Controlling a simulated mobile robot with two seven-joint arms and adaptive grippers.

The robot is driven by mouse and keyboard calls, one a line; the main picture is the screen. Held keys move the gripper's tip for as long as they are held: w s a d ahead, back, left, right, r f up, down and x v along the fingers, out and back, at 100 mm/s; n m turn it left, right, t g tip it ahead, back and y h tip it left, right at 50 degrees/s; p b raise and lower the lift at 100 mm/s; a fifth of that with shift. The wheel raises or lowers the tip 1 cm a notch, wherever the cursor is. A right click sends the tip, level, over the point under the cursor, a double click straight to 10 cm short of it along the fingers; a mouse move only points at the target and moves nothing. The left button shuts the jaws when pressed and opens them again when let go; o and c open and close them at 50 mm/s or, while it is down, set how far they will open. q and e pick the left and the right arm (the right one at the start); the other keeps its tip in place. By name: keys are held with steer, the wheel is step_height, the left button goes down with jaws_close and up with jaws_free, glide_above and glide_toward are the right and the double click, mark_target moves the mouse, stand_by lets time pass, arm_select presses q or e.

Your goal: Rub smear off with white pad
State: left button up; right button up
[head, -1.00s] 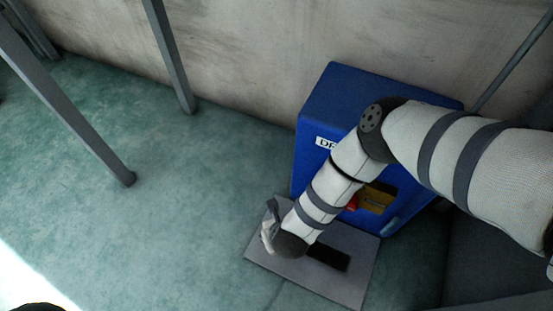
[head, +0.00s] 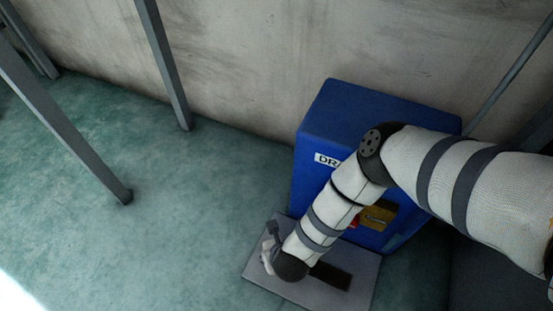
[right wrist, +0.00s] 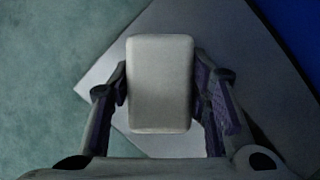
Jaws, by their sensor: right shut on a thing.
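My right gripper (right wrist: 161,90) is shut on the white pad (right wrist: 160,65), a pale rounded block gripped by both sides. In the head view my right gripper (head: 268,254) is low over the left part of a grey plate (head: 262,276) on the floor. The plate also shows behind the pad in the right wrist view (right wrist: 220,35). I cannot tell whether the pad touches the plate. A dark rectangular patch (head: 331,276) is on the plate, right of my gripper. No smear can be made out clearly; my arm and the pad hide part of the plate. My left gripper is not in view.
A blue box (head: 375,107) with a partly hidden white label (head: 325,160) and a yellow panel (head: 378,216) stands directly behind the plate. A concrete wall (head: 260,70) is behind it. Grey posts (head: 163,65) stand at the left. The green floor left of the plate is clear.

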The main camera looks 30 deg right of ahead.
steer(key=s+d+p, duration=0.1)
steer(key=s+d, duration=0.1)
steer(key=s+d+p, duration=0.2)
steer(key=s, duration=0.1)
steer(key=shift+s+d, duration=0.2)
steer(key=shift+s, duration=0.05)
steer(key=s+d+p, duration=0.1)
steer(key=s+d, duration=0.1)
steer(key=s+d+p, duration=0.1)
steer(key=s+d, duration=0.1)
steer(key=s, duration=0.1)
steer(key=shift+s, duration=0.1)
steer(key=s+d, duration=0.1)
steer(key=s, duration=0.1)
steer(key=s+d, duration=0.3)
steer(key=s, duration=0.1)
steer(key=shift+s+d+p, duration=0.1)
steer(key=shift+d+p, duration=0.25)
